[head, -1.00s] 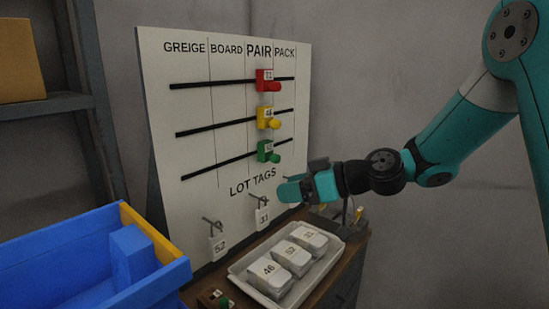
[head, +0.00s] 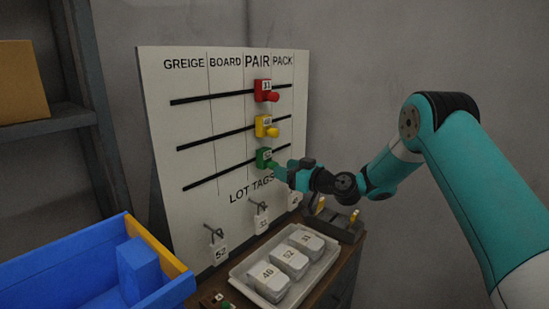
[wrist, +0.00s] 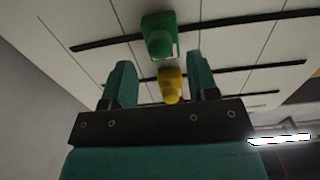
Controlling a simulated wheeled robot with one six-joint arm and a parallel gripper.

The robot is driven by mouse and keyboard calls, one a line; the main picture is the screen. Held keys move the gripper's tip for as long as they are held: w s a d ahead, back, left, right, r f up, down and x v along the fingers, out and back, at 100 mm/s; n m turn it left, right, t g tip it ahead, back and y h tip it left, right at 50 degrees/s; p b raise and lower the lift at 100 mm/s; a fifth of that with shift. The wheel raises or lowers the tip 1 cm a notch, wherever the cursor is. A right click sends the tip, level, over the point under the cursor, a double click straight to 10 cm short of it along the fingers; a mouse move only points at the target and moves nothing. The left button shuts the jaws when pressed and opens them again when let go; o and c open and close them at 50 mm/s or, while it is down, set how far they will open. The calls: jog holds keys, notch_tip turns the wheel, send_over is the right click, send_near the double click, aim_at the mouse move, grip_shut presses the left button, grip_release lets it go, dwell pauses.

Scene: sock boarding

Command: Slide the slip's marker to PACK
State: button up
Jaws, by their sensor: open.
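The white board (head: 200,140) has columns GREIGE, BOARD, PAIR and PACK and several dark rails. A red marker (head: 263,90), a yellow marker (head: 263,126) and a green marker (head: 264,156) sit on separate rails in the PAIR column. My gripper (head: 281,171) is just right of and below the green marker's knob. In the wrist view my open gripper (wrist: 161,85) has nothing held between its fingers. The green marker (wrist: 158,35) shows ahead above the fingers, and the yellow marker (wrist: 171,85) shows farther off between them. A slip is not clearly recognisable.
Tags hang on hooks under LOT TAGS, including tag 52 (head: 219,253). A white tray (head: 246,275) holds bags labelled 46, 52 and 31. A blue bin (head: 60,265) stands at lower left. A dark holder (head: 337,226) with yellow parts stands behind the tray.

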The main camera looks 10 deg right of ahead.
aim_at(269, 160)
jog(key=p+x, duration=0.1)
jog(key=x, duration=0.4)
